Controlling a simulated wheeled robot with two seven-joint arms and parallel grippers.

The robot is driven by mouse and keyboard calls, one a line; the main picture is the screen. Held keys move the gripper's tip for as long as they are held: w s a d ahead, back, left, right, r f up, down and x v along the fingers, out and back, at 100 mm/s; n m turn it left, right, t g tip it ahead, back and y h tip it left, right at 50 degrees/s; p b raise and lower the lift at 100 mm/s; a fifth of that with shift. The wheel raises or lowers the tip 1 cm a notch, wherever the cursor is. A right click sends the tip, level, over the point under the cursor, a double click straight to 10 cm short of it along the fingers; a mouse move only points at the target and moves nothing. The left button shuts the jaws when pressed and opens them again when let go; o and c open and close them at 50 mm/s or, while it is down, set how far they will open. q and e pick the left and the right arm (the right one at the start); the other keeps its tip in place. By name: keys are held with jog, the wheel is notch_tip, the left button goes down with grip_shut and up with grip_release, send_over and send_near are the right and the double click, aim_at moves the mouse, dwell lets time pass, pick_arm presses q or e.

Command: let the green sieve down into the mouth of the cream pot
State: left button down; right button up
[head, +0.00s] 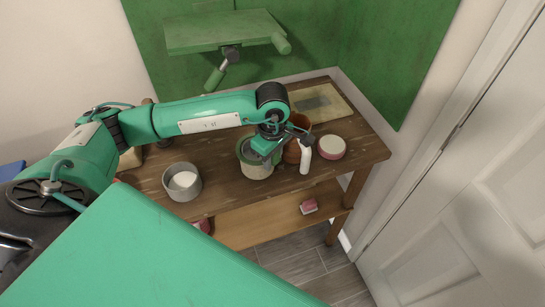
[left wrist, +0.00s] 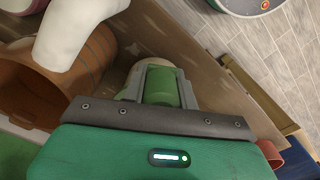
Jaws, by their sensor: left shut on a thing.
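The cream pot (head: 257,172) stands on the wooden table near its front edge. The green sieve (head: 243,150) is at the pot's mouth, partly hidden by my left gripper (head: 266,147). I cannot tell how deep it sits in the mouth. My left gripper comes down from above and is shut on a green part of the sieve. In the left wrist view the green part (left wrist: 161,88) lies between the two grey fingers (left wrist: 160,95), with a pale edge of the pot (left wrist: 140,68) behind it. My right gripper is not in view.
A white bottle (head: 304,158) and a brown pot (head: 292,152) stand close right of the cream pot. A round pink-rimmed tin (head: 332,147) is farther right. A grey pan (head: 181,193) stands left. Some table is clear between pan and pot.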

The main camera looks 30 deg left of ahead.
pick_arm(q)
jog(key=shift+f, duration=0.35)
jog(key=c, duration=1)
grip_release()
jog(key=shift+r, duration=0.1)
jog(key=shift+r, duration=0.1)
notch_tip(320, 180, up, 12)
jog(key=b, duration=0.3)
jog(key=shift+r, duration=0.8)
jog(key=shift+f, duration=0.1)
